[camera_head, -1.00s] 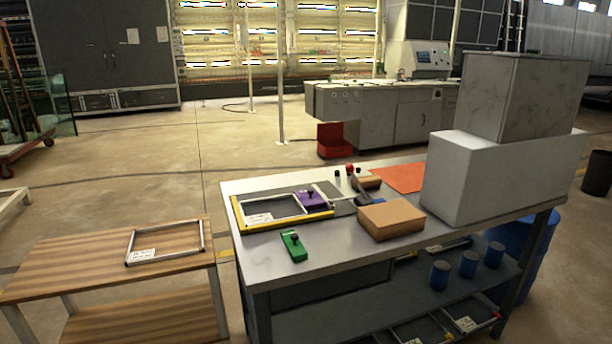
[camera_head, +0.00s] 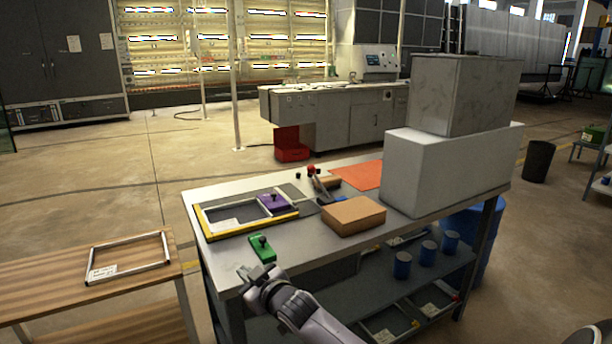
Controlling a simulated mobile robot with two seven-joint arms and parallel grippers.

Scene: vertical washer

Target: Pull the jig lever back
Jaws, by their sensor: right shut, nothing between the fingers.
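The jig (camera_head: 218,231) lies on the grey workbench, with a yellow edge around a light metal frame. A purple block with a dark knob (camera_head: 273,202) sits at its right side. A small lever-like part (camera_head: 322,188) stands behind the cardboard box, near a red knob (camera_head: 311,169); I cannot tell for sure that it is the jig lever. A green block with a dark knob (camera_head: 262,249) lies near the bench's front edge. My right gripper (camera_head: 250,279) is shut and empty, in front of that edge, near the green block and apart from the jig. My left gripper is not in view.
A cardboard box (camera_head: 353,216) lies right of the jig. Large grey boxes (camera_head: 440,170) fill the bench's right end, beside an orange sheet (camera_head: 358,175). A wooden table (camera_head: 60,285) with another frame (camera_head: 130,258) stands left. Blue cans (camera_head: 402,265) stand on the lower shelf.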

